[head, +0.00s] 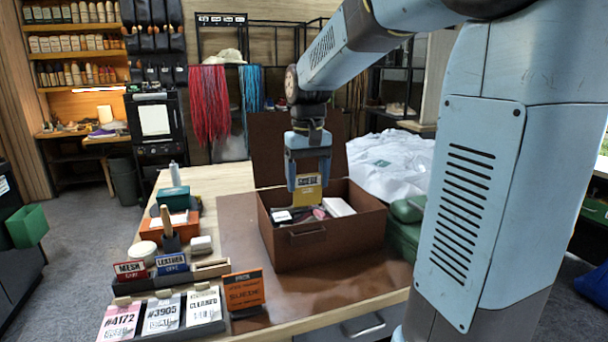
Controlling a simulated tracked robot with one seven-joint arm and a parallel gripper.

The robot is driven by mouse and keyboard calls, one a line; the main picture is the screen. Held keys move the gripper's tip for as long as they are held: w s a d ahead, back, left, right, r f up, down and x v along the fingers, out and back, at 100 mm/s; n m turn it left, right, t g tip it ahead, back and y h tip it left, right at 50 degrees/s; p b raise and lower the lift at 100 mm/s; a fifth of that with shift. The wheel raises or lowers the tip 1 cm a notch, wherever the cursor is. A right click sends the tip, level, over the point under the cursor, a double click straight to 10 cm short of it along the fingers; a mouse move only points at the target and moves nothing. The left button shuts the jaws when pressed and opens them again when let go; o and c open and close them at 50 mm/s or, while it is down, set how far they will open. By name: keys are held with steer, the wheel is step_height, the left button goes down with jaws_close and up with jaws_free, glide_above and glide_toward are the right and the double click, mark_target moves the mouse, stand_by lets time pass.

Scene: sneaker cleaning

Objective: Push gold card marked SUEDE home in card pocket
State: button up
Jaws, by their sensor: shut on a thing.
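The gold card marked SUEDE (307,190) is upright between the fingers of my gripper (308,182). My gripper points down and is shut on the card's upper part. The card is over the open brown box (322,240), in front of its raised lid (268,150). The card's lower end is close to the things in the box; whether it touches anything or sits in a pocket I cannot tell. No card pocket is clearly visible in or on the box.
In the box are a white block (338,207) and small items. At the front left stand a red MESH card (130,270), a blue LEATHER card (171,263), an orange SUEDE sign (243,290) and several tags. A green case (404,240) is right of the box.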

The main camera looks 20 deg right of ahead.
mark_target(308, 200)
stand_by(0.3)
steer(key=shift+s+f, duration=0.1)
steer(key=shift+f, duration=2.8)
steer(key=shift+f, duration=1.95)
steer(key=o, duration=1)
step_height(308, 200, up, 14)
steer(key=shift+f, duration=0.15)
